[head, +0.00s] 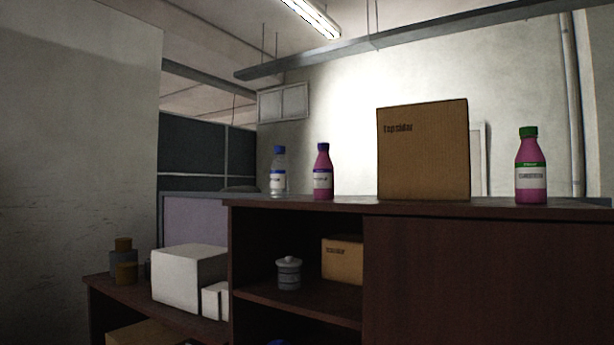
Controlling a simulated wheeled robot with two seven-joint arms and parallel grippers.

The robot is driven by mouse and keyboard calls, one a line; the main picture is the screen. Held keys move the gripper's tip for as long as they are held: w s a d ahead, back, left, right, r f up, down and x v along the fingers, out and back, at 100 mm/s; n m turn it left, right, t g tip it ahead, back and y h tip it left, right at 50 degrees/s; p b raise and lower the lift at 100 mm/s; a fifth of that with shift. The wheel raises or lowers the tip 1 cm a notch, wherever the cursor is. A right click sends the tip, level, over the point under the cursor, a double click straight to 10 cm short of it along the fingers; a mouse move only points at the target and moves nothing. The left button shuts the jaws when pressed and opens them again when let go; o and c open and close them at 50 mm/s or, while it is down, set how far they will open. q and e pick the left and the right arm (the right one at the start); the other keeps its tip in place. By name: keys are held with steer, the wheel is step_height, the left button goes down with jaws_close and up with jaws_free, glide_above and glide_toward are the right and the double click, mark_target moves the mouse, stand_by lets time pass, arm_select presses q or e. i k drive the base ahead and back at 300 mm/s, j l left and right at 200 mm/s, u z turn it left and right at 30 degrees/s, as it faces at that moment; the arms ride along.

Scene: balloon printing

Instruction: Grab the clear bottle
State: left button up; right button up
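The clear bottle (278,172) has a blue cap and a white label. It stands upright on top of the dark wooden cabinet (480,265), near the left end of the top. A pink bottle (322,172) with a blue cap stands just to its right, with a small gap between them. Neither of my grippers shows in the head view.
A cardboard box (423,152) and a pink bottle with a green cap (530,166) stand farther right on the cabinet top. A grey jar (289,273) and a smaller box (343,261) sit in the open shelf. White boxes (190,279) rest on a lower surface at left.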

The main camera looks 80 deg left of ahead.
mark_target(279, 171)
steer(key=u, duration=2.9)
